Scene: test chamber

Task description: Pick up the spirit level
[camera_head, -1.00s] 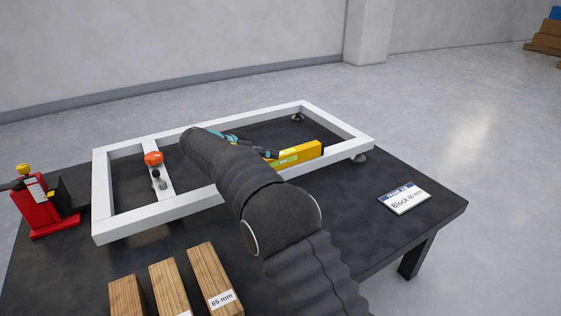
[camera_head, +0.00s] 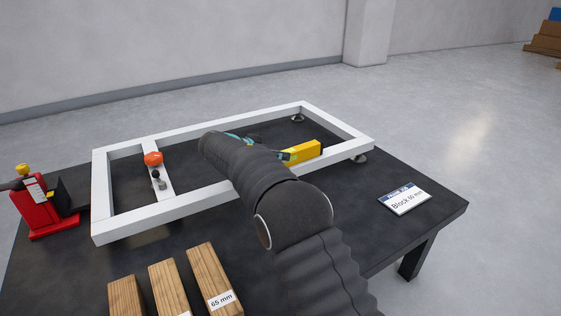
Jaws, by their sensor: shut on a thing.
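The yellow spirit level (camera_head: 305,153) shows at its right end beside the right part of the white frame (camera_head: 338,121). My arm covers its left part. My gripper (camera_head: 283,155), a small dark and teal shape, is at the spirit level, mostly hidden behind my arm. It is shut on the spirit level. I cannot tell whether the level touches the table or the frame.
Several wooden blocks (camera_head: 211,280) stand at the table's front. A red jack-like device (camera_head: 37,210) is at the left. An orange knob (camera_head: 153,158) sits on the frame's crossbar. The black table (camera_head: 330,215) is bare around the card.

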